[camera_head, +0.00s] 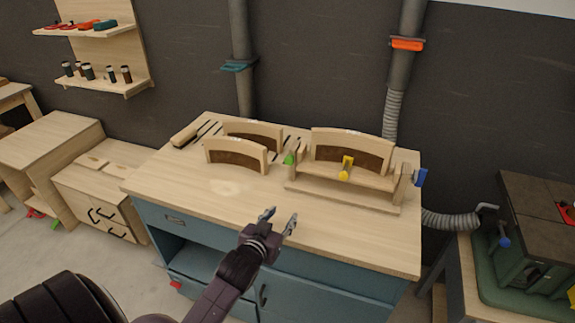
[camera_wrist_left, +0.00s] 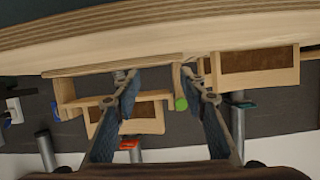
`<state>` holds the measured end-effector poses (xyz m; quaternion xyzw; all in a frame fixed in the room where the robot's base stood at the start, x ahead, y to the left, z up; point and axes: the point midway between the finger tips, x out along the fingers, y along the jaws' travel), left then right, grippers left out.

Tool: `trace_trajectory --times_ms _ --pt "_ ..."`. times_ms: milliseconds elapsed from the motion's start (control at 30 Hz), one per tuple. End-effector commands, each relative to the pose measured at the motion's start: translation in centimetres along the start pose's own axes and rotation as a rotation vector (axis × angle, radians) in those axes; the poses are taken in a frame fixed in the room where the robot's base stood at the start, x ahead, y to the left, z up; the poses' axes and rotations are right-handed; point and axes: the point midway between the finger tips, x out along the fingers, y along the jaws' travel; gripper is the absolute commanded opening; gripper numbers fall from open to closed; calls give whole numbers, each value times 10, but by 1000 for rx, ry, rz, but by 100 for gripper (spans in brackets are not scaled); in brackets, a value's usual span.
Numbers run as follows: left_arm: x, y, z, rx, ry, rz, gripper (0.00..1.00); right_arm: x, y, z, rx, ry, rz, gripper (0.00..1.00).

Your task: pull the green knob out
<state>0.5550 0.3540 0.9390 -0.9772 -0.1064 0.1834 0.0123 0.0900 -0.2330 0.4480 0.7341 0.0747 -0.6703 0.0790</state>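The green knob (camera_head: 289,159) sits at the left end of the wooden chair-form jig (camera_head: 345,190) on the workbench. In the left wrist view, the green knob (camera_wrist_left: 181,104) shows between the fingers, closer to the right-hand one, with that view upside down. My left gripper (camera_head: 279,219) is open and empty over the front part of the bench, in front of the knob and apart from it. The wrist view also shows my left gripper (camera_wrist_left: 168,92) with its fingers spread. My right gripper is not in view.
A yellow knob (camera_head: 346,168) and a blue knob (camera_head: 420,177) are on the same jig. Two curved wooden forms (camera_head: 236,143) stand to its left. The workbench top (camera_head: 190,185) is clear at front. A grey hose (camera_head: 450,220) is at right.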

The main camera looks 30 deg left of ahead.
Motion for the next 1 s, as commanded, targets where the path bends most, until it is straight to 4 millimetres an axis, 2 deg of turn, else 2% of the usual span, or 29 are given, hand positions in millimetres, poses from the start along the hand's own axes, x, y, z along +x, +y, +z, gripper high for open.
trace_trajectory --times_ms 200,333,567,1000 --pt "30 -28 -51 -44 215 -21 39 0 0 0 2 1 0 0" --pt "38 -41 -76 -62 322 -21 39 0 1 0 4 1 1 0" --pt "50 -46 -91 -70 366 -18 39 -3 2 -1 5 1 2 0" --pt "105 -47 -111 -70 363 -18 39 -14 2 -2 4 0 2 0"
